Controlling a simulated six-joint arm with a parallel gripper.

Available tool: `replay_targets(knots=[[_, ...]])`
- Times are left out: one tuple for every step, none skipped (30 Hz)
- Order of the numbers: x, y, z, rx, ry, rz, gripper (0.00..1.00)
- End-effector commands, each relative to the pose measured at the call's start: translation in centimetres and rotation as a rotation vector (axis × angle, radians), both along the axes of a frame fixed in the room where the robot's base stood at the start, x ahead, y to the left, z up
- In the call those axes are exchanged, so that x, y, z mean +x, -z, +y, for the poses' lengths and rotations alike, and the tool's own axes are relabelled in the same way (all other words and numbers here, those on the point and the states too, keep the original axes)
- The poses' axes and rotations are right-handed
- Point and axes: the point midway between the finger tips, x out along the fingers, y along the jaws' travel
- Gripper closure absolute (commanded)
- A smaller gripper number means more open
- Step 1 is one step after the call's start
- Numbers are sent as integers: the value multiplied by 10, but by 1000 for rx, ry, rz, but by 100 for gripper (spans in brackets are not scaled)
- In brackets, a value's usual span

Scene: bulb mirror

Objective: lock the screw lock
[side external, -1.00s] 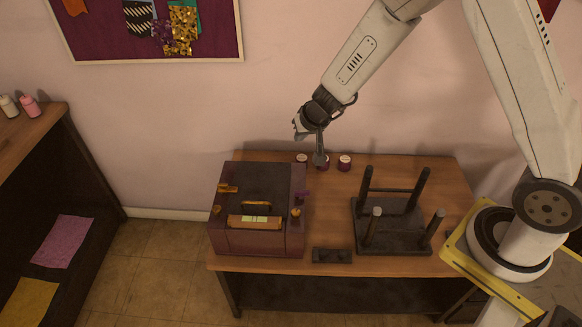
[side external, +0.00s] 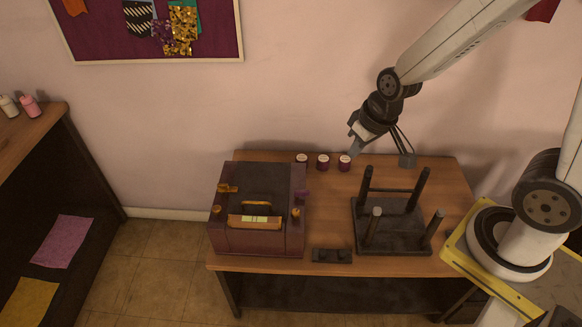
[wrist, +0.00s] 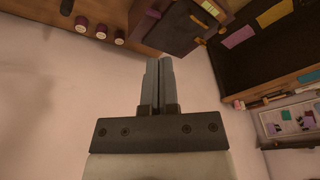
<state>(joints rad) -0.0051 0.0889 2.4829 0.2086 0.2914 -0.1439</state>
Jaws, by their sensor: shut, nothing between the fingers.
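The purple box-like machine (side external: 262,240) stands at the left end of the wooden table, with a dark top. It has an orange handle (side external: 256,204), an orange lever piece (side external: 228,188) at its left, small orange knobs (side external: 295,212) and a purple piece (side external: 303,195) at its right edge. I cannot tell which of these is the screw lock. In the wrist view the machine (wrist: 170,25) shows beyond the fingers. My gripper (side external: 382,158) is above the back of the table, right of the machine and apart from it. Its fingers (wrist: 159,62) are together and empty.
Three small purple jars (side external: 323,162) stand at the table's back edge, close to my gripper. A dark rack with upright posts (side external: 400,230) stands on the right. A small dark block (side external: 332,256) lies at the front edge. The table middle (side external: 328,215) is clear.

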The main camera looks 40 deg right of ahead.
Motion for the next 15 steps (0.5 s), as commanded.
replay_targets(knots=[[-8, -2, -3, -14, -8, 10, 100], [-13, -2, -4, -24, -14, 17, 100], [-18, -3, -6, -34, -19, 25, 100], [-22, -3, -7, -42, -22, 31, 100], [-25, -3, -8, -49, -24, 37, 100], [-28, -3, -10, -57, -27, 40, 100], [-29, -4, -10, -61, -29, 43, 100], [-31, -4, -11, -65, -31, 46, 100], [-33, -4, -12, -69, -32, 49, 100], [-34, -4, -12, -70, -33, 51, 100], [-34, -4, -12, -72, -33, 52, 100], [-35, -4, -12, -73, -33, 52, 100], [-35, -4, -12, -73, -33, 53, 94], [-34, -3, -12, -73, -33, 53, 84], [-34, -3, -12, -73, -34, 53, 71]])
